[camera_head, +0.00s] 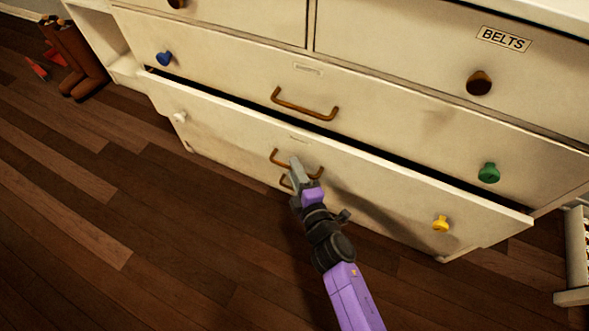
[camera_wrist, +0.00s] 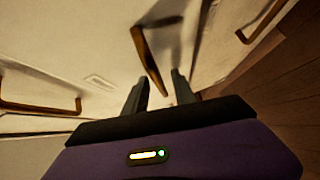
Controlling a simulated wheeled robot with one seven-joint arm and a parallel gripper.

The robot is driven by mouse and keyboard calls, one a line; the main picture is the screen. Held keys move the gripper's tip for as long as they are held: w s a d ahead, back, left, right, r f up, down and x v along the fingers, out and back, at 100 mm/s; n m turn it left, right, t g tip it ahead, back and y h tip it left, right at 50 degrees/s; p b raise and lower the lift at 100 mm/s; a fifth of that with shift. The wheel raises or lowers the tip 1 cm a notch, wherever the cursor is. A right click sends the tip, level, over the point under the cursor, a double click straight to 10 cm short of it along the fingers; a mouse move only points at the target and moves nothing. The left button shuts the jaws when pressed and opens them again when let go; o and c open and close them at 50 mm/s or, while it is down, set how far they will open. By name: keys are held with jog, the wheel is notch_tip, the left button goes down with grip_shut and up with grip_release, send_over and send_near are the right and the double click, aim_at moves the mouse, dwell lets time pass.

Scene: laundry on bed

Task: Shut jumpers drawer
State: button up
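A white drawer (camera_head: 375,187) stands pulled partly out of the white dresser, with a dark gap along its top edge. It has a brown bar handle (camera_head: 283,156), a white knob at left and a yellow knob (camera_head: 440,224) at right. No label reading jumpers is legible; its small label is too faint. My gripper (camera_head: 297,172) is at this handle, in front of the drawer face. In the wrist view, the fingers of my gripper (camera_wrist: 161,88) are apart, with the handle (camera_wrist: 147,55) reaching down between their tips. I cannot tell whether they touch it.
The drawer above has a brown bar handle (camera_head: 305,106), a blue knob (camera_head: 164,58) and a green knob (camera_head: 488,173). A BELTS label (camera_head: 503,39) marks a top drawer. Brown boots (camera_head: 78,60) stand at far left. The wooden floor (camera_head: 110,220) in front is clear.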

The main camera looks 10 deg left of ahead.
jog(key=shift+w+a+f, duration=0.1)
jog(key=shift+w+a, duration=0.1)
jog(key=shift+w, duration=0.25)
jog(key=shift+c, duration=0.2)
grip_shut()
dwell(1.0)
